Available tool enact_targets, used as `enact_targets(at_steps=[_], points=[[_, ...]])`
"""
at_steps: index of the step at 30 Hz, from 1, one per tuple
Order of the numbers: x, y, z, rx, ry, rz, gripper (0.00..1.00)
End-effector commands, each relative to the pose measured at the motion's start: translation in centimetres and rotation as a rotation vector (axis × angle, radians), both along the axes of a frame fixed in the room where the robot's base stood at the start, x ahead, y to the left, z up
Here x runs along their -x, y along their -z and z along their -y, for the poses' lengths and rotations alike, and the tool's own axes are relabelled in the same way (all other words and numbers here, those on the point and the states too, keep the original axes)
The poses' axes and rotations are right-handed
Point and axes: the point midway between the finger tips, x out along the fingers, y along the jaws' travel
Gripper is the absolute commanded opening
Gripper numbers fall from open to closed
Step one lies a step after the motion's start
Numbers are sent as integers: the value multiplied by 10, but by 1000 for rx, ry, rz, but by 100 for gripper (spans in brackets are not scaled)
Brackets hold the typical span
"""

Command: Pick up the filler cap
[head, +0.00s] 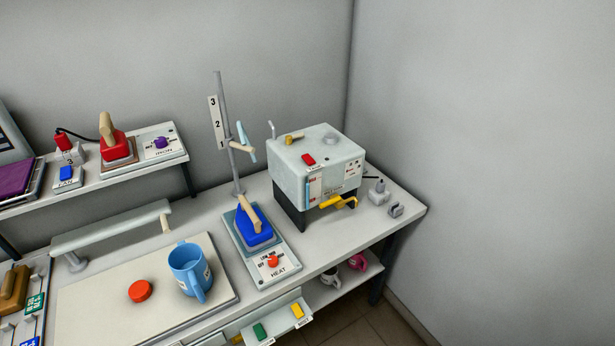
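A round orange-red cap (140,291) lies flat on the pale board (90,310) at the lower left, left of a blue jug (188,268). It looks like the filler cap, but no label on it can be read. A pale box-shaped unit (315,165) on dark legs stands at the back right. Its top has a round grey fitting (331,141), a brass-coloured part (293,139) and a red piece (308,159). I cannot tell whether the grey fitting is open or covered. My gripper is not in view.
A blue iron (254,232) sits on a heat plate right of the jug, with a tall post (228,140) behind it. A long padded bar (112,228) stands behind the board. A raised shelf (176,148) holds a red iron. Walls close the back and right.

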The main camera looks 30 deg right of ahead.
Motion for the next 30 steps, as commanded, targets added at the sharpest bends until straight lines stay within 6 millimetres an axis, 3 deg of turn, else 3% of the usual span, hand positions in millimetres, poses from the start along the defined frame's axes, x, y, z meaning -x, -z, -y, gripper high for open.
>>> enact_targets(at_steps=[12,15,20,25,30], points=[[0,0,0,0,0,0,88],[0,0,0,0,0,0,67],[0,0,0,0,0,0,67],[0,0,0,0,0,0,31],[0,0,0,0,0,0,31]])
